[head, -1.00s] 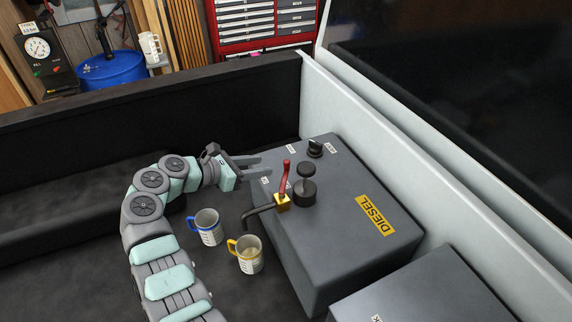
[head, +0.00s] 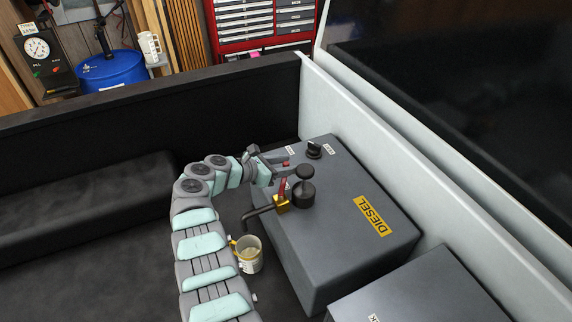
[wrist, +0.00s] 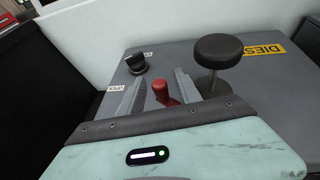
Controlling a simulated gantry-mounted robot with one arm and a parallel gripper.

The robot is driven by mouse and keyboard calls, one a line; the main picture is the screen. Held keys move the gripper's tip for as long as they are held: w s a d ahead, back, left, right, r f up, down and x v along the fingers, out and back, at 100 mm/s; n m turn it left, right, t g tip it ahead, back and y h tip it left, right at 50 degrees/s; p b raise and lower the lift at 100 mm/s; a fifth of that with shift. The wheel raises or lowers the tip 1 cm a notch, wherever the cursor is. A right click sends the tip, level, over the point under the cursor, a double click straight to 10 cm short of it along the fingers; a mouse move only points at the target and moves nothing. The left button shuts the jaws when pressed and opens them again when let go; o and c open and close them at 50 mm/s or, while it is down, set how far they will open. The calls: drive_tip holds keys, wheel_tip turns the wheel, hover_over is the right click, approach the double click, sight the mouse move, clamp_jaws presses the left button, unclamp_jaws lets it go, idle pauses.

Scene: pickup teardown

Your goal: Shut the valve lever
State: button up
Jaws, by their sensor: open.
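The red valve lever (head: 283,187) stands up from a brass valve body (head: 282,205) with a dark spout, on the side of the grey DIESEL tank (head: 335,262). My gripper (head: 284,162) is open at the lever's upper part. In the wrist view the red lever end (wrist: 163,94) shows between the two spread fingers of my gripper (wrist: 158,84). I cannot tell whether a finger touches it. The lever's lower part and the valve are hidden in the wrist view.
A black pump knob (head: 304,185) stands close right of the lever, and a small black cap (head: 314,150) sits farther back on the tank. A yellow-handled mug (head: 250,254) stands below the spout. A pale side wall (head: 390,155) runs behind the tank.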

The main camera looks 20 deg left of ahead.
drive_tip(key=shift+c, duration=0.3)
clamp_jaws()
idle(1.1)
